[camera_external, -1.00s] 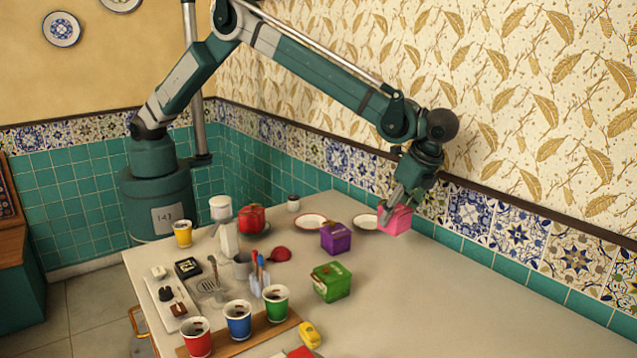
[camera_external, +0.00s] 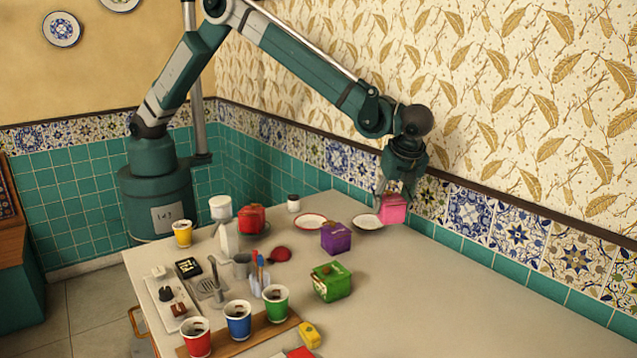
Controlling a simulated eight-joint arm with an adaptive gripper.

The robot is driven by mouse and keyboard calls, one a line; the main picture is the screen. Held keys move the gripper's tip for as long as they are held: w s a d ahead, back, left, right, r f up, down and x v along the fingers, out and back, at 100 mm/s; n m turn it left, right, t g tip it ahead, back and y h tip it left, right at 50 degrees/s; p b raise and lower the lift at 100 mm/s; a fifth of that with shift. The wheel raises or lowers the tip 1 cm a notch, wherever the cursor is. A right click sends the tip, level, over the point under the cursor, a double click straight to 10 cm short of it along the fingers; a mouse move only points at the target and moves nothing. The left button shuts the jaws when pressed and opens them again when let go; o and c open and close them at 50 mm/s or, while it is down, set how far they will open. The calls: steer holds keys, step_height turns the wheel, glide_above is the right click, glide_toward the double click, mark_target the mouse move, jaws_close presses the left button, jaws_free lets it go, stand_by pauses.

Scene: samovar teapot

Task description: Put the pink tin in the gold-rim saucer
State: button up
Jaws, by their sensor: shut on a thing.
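The pink tin (camera_external: 394,211) is held in my gripper (camera_external: 386,192), which is shut on it. The tin appears a little above the table near its back edge by the wall. A pale saucer (camera_external: 365,223) lies just left of the tin. It looks empty, and it is probably the gold-rim one, though its rim colour is too small to make out. The tin is beside this saucer in the picture and may overlap its right edge.
A red-rimmed saucer (camera_external: 310,220) lies further left. A purple tin (camera_external: 335,238) stands in front of the saucers, and a green tin (camera_external: 331,282) nearer. A red tin (camera_external: 251,218) and several cups crowd the left. The table's right side is clear.

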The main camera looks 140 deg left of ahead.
steer(key=s+a+r+m+t+y, duration=0.1)
steer(key=s+a+m+t, duration=0.1)
steer(key=s+m, duration=0.4)
steer(key=s+a+r+m+t+y, duration=0.1)
steer(key=s+m+t, duration=0.1)
steer(key=s+m, duration=0.5)
steer(key=shift+s+a+r+p, duration=0.2)
steer(key=shift+a+r+p, duration=0.15)
steer(key=shift+a, duration=0.05)
steer(key=shift+f+y, duration=0.1)
steer(key=shift+y, duration=0.2)
glide_above(367, 226)
step_height(367, 226, down, 6)
steer(key=shift+d, duration=0.1)
steer(key=shift+f+b, duration=0.45)
steer(key=shift+f, duration=1.5)
steer(key=shift+f+b, duration=0.4)
